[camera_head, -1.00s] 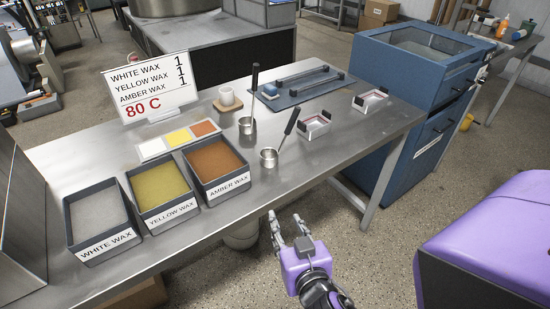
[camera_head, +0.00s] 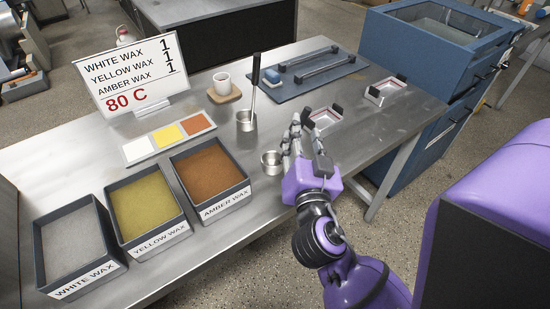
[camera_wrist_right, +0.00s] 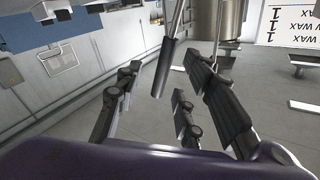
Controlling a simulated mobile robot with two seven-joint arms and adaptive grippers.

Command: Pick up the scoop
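Two small metal scoops with long black handles stand on the steel table. The farther scoop (camera_head: 246,121) stands upright and clear of the gripper. The nearer scoop (camera_head: 270,161) is left of my right gripper (camera_head: 305,146), which hides most of its handle in the head view. In the right wrist view, a black scoop handle (camera_wrist_right: 165,68) on a metal rod lies between the spread fingers of my right gripper (camera_wrist_right: 163,78). The fingers are open, with visible gaps to the handle. My left gripper is not in view.
Wax trays labelled white (camera_head: 75,234), yellow (camera_head: 180,224) and amber (camera_head: 240,192) stand at the table's left and front. A cup (camera_head: 221,83), a blue mat (camera_head: 345,68) and small holders (camera_head: 384,93) are farther back. A wax sign (camera_head: 135,76) stands at back left.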

